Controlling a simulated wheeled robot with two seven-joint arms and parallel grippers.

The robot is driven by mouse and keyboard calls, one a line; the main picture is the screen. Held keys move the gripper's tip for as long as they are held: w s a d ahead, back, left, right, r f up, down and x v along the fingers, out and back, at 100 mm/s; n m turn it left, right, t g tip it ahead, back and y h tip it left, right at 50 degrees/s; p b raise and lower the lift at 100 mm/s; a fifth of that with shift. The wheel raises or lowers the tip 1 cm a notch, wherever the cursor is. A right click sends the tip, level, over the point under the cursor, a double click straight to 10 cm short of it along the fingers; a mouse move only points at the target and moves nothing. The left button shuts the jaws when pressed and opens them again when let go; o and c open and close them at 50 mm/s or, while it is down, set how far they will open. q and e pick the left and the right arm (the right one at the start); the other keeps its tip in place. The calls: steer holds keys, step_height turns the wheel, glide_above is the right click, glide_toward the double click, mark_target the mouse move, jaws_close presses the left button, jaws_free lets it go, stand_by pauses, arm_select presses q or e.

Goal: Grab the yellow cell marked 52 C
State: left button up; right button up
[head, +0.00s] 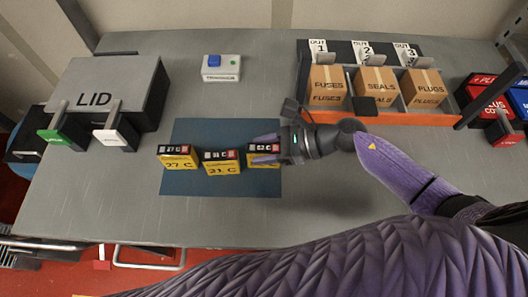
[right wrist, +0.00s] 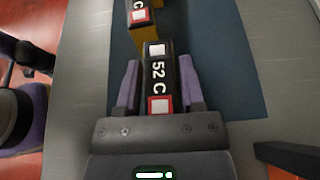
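The yellow cell marked 52 C (head: 262,160) stands at the right end of a row of yellow, black-topped cells on the blue mat (head: 205,134). In the right wrist view its black top with "52 C" (right wrist: 158,75) lies between my fingers. My right gripper (head: 268,150) reaches in from the right in the head view. In the right wrist view its purple fingers (right wrist: 159,88) stand on both sides of the cell, apart, with narrow gaps beside it. The fingers partly hide the cell in the head view. My left gripper is not in view.
The 31 C cell (head: 221,163) and 27 C cell (head: 178,158) stand to the left. A box marked LID (head: 95,99) is at the left, a button box (head: 221,70) behind the mat. The orange-fronted rack (head: 385,118) with cartons is at the right.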

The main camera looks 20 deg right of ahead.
jaws_close()
